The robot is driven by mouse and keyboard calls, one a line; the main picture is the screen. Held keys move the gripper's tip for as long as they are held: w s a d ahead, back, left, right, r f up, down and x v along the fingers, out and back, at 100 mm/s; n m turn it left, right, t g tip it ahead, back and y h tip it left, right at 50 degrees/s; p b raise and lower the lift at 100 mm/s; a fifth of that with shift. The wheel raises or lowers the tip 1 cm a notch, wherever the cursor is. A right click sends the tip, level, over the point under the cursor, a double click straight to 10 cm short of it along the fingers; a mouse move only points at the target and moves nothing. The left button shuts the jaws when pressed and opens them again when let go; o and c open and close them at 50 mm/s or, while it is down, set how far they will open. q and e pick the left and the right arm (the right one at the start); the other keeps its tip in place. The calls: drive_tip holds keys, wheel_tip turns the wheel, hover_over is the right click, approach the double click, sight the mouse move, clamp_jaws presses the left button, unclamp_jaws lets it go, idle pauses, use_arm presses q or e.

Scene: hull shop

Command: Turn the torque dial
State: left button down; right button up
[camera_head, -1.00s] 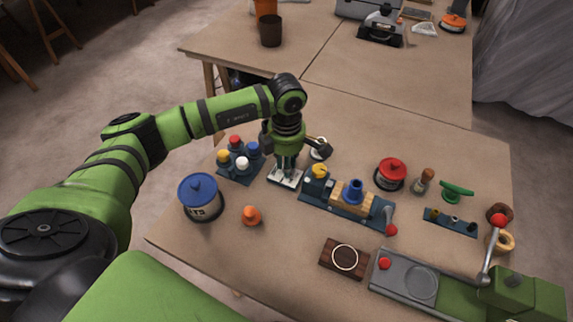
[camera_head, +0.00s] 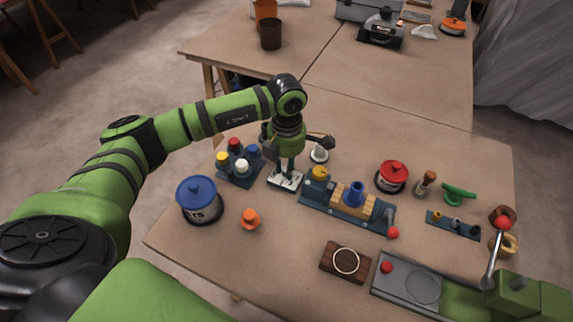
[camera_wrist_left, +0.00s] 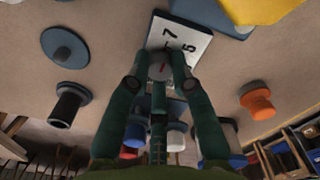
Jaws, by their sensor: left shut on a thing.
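The torque dial shows in the left wrist view as a small grey knob (camera_wrist_left: 160,68) with a red mark, on a white plate (camera_wrist_left: 190,40) printed with black numbers. In the head view the white plate (camera_head: 285,181) lies on the table, and the knob is hidden by my fingers. My left gripper (camera_head: 284,172) points straight down over the plate; in the wrist view its two fingers (camera_wrist_left: 160,70) are shut on the knob, one on each side. My right gripper is not in view.
The table's far middle is clear.

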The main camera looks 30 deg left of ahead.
use_arm(q)
drive_tip(key=c, duration=1.1)
unclamp_jaws()
drive_tip(key=shift+r, duration=0.1)
wheel_tip(320, 180, up, 12)
drive_tip(key=shift+f, duration=0.1)
